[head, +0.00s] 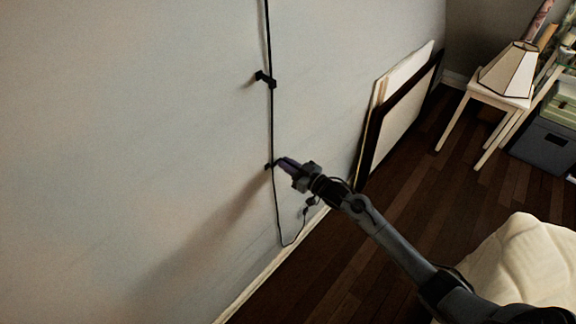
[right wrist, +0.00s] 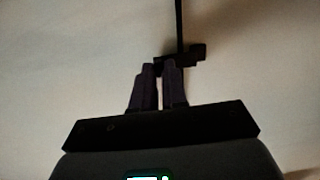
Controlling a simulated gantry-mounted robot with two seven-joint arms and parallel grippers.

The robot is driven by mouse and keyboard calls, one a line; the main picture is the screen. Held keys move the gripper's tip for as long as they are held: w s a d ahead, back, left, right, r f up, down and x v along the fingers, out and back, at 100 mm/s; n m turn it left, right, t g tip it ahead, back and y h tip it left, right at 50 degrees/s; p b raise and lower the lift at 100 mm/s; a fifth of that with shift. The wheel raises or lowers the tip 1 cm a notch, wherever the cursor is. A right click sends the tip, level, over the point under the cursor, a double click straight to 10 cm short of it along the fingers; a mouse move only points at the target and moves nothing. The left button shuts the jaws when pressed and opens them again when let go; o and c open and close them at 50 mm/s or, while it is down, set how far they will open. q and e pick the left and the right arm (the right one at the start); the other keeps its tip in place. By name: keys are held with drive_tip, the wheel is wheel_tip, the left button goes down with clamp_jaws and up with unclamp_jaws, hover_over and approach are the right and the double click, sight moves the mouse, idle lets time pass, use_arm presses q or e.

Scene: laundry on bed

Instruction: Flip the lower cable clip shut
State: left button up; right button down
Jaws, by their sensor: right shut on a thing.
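The lower cable clip (head: 269,166) is a small black piece on the pale wall, with the black cable (head: 271,125) running down to it. My right gripper (head: 284,163) reaches it from the right. In the right wrist view, the two fingers (right wrist: 158,70) are close together with their tips at the left end of the lower clip (right wrist: 188,54), shut on that dark part. The fingertips hide some of the clip, and I cannot tell its flap's exact angle. The upper cable clip (head: 265,79) sits higher on the cable. My left gripper is not in view.
The cable's lower end loops near the baseboard beneath my right gripper. Framed panels (head: 398,115) lean on the wall to the right. A white stool (head: 497,98) with a lampshade and a grey bin (head: 545,146) stand farther right. Pale bedding (head: 520,262) lies at lower right.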

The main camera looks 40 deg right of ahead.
drive_tip(key=c, duration=1.2)
unclamp_jaws()
drive_tip(key=shift+o, duration=0.2)
drive_tip(key=s+d+p, duration=0.2)
drive_tip(key=s, duration=0.8)
drive_tip(key=shift+s, duration=0.3)
